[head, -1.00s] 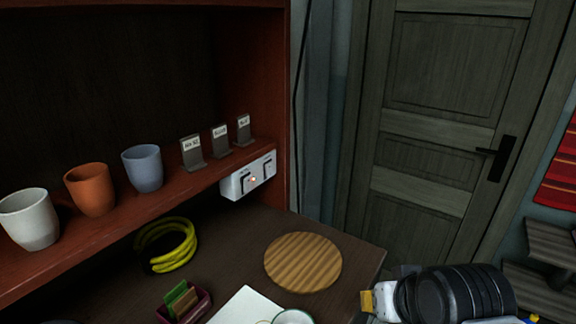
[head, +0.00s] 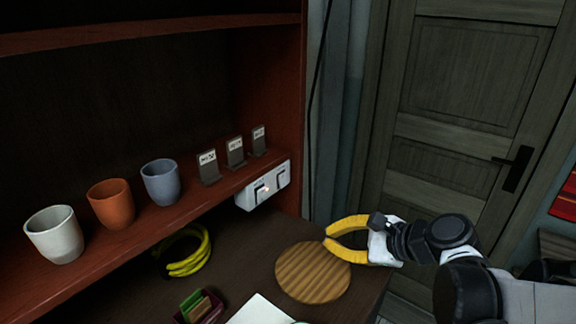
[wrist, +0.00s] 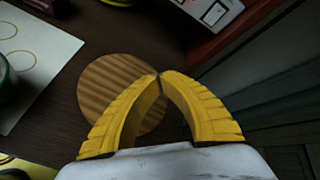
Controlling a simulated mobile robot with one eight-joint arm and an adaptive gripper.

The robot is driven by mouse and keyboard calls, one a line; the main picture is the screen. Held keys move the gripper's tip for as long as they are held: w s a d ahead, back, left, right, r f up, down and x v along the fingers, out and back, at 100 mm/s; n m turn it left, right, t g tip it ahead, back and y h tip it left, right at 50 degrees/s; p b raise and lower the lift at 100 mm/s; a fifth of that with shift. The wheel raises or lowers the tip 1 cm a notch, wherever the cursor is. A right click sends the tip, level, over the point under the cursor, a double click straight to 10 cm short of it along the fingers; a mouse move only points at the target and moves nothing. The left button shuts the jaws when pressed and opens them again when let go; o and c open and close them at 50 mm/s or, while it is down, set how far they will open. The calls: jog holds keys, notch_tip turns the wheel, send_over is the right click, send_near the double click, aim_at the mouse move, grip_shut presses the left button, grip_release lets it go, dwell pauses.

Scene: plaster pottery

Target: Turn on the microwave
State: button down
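No microwave shows in either view. A white switch box (head: 264,188) with two dark-framed rocker switches and a small red light is fixed beneath the shelf at its right end. It also shows at the top of the wrist view (wrist: 212,10). My gripper (head: 327,237), with yellow fingers, is over the right part of the worktop, to the right of and lower in the picture than the switch box, apart from it. In the wrist view my gripper (wrist: 160,75) has its fingertips together with nothing between them.
A round wooden board (head: 305,275) lies on the worktop below my gripper. A yellow coil (head: 190,262) lies to its left. The shelf (head: 150,232) carries three cups and three small label stands. A door (head: 460,130) is behind my arm.

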aim_at(279, 188)
jog(key=w+d+r+m+t+y+p, duration=0.1)
jog(key=w+r+m+y, duration=0.3)
jog(key=m, duration=0.4)
jog(key=shift+w+d+r+t+p, duration=0.2)
jog(key=shift+w+r+t+p, duration=0.1)
jog(key=shift+w+t+p, duration=0.35)
jog(key=shift+s, duration=0.15)
jog(key=b+x, duration=0.3)
jog(key=x, duration=1.1)
jog(key=shift+r+b, duration=0.1)
jog(key=shift+b, duration=0.2)
jog(key=shift+a, duration=0.1)
